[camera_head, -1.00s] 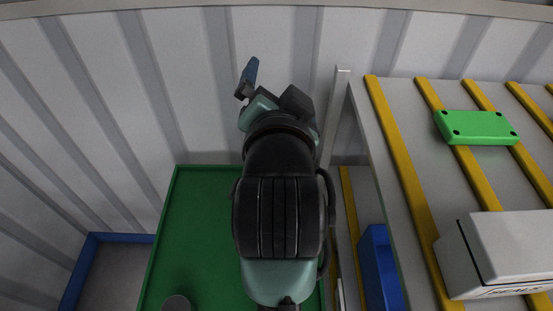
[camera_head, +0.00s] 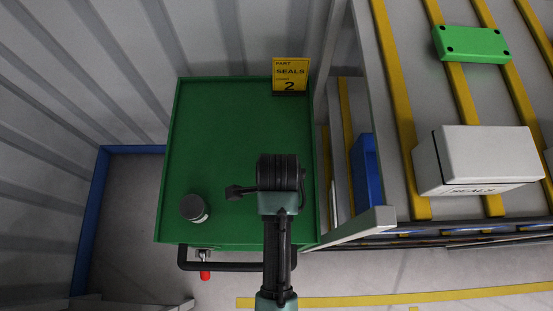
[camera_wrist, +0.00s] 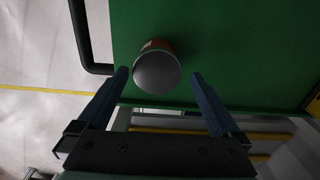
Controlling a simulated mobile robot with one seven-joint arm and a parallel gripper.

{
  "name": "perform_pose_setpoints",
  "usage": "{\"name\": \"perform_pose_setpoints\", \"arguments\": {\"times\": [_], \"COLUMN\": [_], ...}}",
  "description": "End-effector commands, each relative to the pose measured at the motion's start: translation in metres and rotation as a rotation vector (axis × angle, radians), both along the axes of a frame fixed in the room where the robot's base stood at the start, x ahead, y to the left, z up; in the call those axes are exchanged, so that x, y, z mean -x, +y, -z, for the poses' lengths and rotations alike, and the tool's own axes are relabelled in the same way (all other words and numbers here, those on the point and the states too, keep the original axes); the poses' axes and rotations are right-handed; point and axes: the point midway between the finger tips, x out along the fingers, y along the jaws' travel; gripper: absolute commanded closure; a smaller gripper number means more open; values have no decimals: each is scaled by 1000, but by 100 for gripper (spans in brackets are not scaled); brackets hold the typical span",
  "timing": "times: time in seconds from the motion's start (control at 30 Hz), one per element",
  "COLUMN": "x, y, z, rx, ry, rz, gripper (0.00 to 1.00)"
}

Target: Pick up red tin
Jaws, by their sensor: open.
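A tin (camera_head: 194,207) with a dark grey round lid stands upright on the green cart top (camera_head: 220,140), near its front left corner. In the wrist view the tin (camera_wrist: 158,72) shows its grey lid and a sliver of reddish-brown side. My gripper (camera_wrist: 160,76) is open, with its two blue-dark fingers on either side of the tin in the picture. I see gaps beside the tin and no contact; the height between fingertips and tin is unclear. In the head view my arm is right of the tin and hides most of the gripper.
A yellow "SEALS 2" sign (camera_head: 290,76) stands at the cart's back right. A black handle (camera_head: 228,266) runs along the cart's front. A shelf with yellow strips (camera_head: 400,110), a white box (camera_head: 475,160) and a blue bin (camera_head: 364,172) are at right. The cart's middle is clear.

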Motion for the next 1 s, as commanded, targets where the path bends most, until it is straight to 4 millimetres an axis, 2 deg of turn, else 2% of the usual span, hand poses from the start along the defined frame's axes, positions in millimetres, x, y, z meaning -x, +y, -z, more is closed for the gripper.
{"name": "perform_pose_setpoints", "arguments": {"times": [0.17,0.47,0.77,1.0], "x": [2,5,5,5], "y": [1,3,3,3], "z": [12,51,56,55], "rx": [0,0,0,0], "ry": [3,0,-3,-3], "rz": [-1,-1,-1,-1], "gripper": [0,0,0,43]}}
